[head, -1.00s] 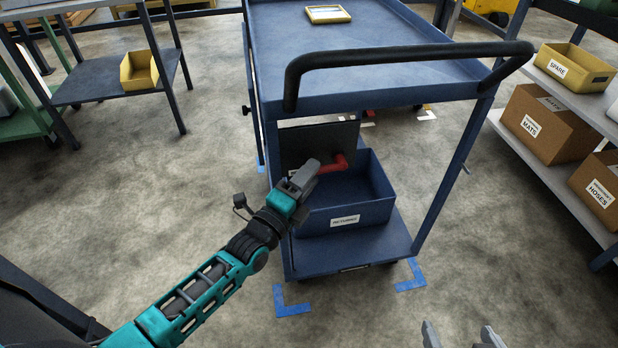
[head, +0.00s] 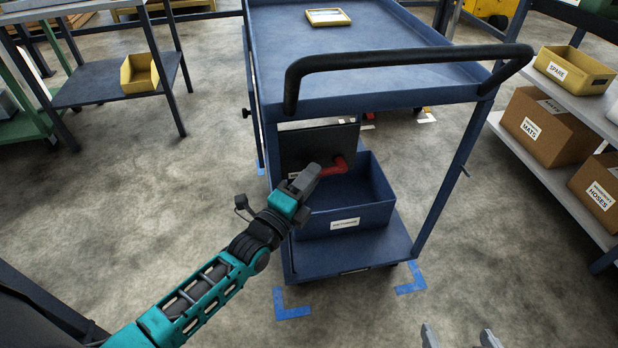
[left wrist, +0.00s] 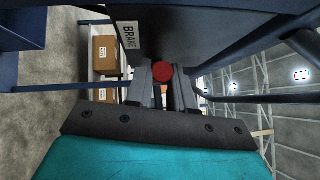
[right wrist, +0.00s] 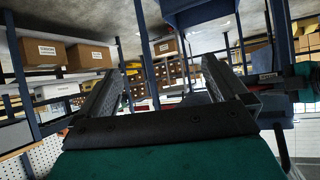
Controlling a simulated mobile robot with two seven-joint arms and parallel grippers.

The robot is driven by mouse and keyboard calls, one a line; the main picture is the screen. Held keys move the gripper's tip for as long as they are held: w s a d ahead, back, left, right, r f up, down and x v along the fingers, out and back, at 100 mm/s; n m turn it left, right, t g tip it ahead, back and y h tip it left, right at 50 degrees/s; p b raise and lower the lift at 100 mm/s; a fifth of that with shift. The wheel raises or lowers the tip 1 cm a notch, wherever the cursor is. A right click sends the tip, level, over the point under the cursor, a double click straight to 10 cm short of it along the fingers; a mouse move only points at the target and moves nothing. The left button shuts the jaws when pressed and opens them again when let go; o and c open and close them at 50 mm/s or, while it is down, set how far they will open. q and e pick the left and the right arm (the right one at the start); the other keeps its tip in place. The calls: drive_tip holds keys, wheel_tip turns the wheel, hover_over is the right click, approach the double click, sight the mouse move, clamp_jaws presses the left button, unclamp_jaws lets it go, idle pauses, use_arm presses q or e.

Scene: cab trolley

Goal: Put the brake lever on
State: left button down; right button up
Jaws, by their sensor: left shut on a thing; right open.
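The red brake lever (head: 333,168) is on the dark panel (head: 300,145) at the near end of the blue trolley (head: 330,90), under its top tray. My left gripper (head: 313,176) is shut on the lever's outer end, left of its pivot. In the left wrist view, the lever's round red end (left wrist: 162,73) shows between the fingers, below the panel with its BRAKE label (left wrist: 129,36). The lever's exact angle is hard to tell. My right gripper (head: 460,338) is open and empty at the bottom edge, away from the trolley.
A blue bin (head: 350,215) stands on the trolley's lower shelf, just below the lever. The black push handle (head: 410,55) arches above. Blue floor marks (head: 290,305) lie at the trolley's near corners. Shelves with boxes (head: 545,130) stand at right; the near floor is clear.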

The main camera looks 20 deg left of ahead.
use_arm(q)
drive_tip(key=shift+w+d+r+m+g+y+p, duration=0.2)
drive_tip(key=shift+r+m+g+p, duration=0.6)
drive_tip(key=shift+p, duration=1.9)
drive_tip(key=shift+w+d+r+m+g+y+p, duration=0.15)
drive_tip(key=shift+r+m+g+y+p, duration=0.4)
drive_tip(key=shift+p, duration=2.2)
drive_tip(key=shift+d+r+m+g+y+p, duration=0.15)
drive_tip(key=shift+r+m+g+p, duration=0.85)
drive_tip(key=shift+p, duration=1.7)
use_arm(e)
wheel_tip(320, 180, up, 12)
drive_tip(key=s+d+h, duration=0.1)
drive_tip(key=d, duration=0.2)
drive_tip(key=shift+s, duration=0.25)
use_arm(q)
drive_tip(key=shift+f, duration=0.1)
drive_tip(key=c, duration=1.1)
unclamp_jaws()
